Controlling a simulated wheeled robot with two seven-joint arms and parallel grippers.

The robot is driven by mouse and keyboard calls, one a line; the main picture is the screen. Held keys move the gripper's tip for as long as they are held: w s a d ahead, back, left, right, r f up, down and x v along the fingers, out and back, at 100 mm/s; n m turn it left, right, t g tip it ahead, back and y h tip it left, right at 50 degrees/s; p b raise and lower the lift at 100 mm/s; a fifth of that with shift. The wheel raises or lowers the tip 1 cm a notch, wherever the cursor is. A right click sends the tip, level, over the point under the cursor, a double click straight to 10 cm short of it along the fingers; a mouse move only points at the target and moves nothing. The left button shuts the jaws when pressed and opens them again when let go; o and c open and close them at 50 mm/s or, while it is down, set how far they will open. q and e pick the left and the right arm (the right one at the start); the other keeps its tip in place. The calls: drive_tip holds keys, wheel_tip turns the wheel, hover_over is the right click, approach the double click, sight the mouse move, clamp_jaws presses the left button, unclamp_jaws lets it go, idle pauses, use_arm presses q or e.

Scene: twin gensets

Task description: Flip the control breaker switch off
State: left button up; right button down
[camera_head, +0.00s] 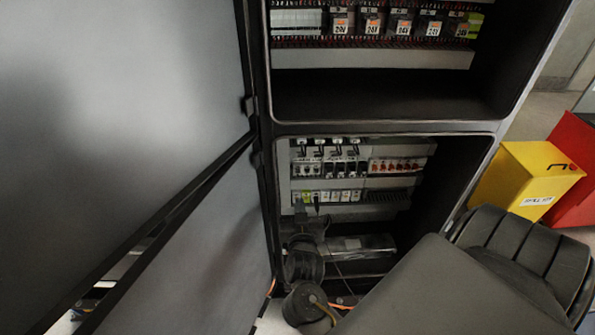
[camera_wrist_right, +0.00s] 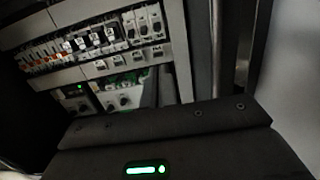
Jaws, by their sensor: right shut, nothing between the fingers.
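The lower cabinet compartment stands open and holds a panel with a row of breakers (camera_head: 330,168), white ones at the left and black ones beside them. The breakers also show in the right wrist view (camera_wrist_right: 145,25), at the upper middle. I cannot tell which one is the control breaker, and its lever position is too small to read. My right gripper (camera_head: 303,212) is shut and empty, in front of the lower left of the panel, below the breaker row. Whether it touches anything is not clear. My left gripper is out of view.
A row of orange-marked parts (camera_head: 397,165) sits right of the breakers. The upper compartment holds several relays labelled 24V (camera_head: 372,22). Open grey cabinet doors (camera_head: 200,235) stand at the left. A yellow bin (camera_head: 520,178) and a red bin (camera_head: 577,165) stand at the right.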

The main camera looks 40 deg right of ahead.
sight(297, 169)
drive_tip(key=x, duration=1.7)
